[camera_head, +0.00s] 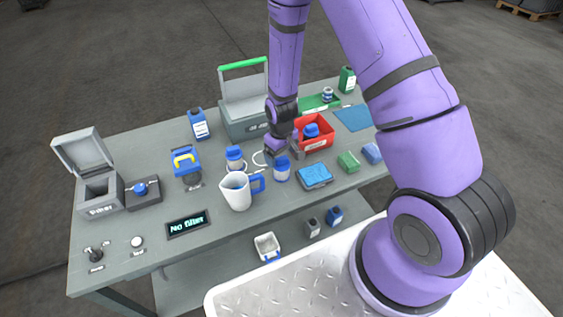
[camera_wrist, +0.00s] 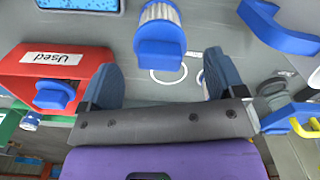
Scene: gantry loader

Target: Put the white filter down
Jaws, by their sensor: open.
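The white filter (camera_head: 281,171) has a blue cap and stands upright on the grey table, just in front of my gripper (camera_head: 283,150) in the head view. In the wrist view, the white pleated filter (camera_wrist: 160,16) shows beyond my gripper (camera_wrist: 163,82), between the lines of the two fingers and apart from both. The fingers are wide open with nothing between them. A white ring mark (camera_wrist: 157,79) lies on the table near the filter. Another blue-capped white item (camera_head: 235,165) stands further left.
A red bin (camera_wrist: 68,62) labelled Used holds a blue-topped item. An open-lidded housing (camera_head: 98,192) is at left; the display (camera_head: 187,224) reads "No filter".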

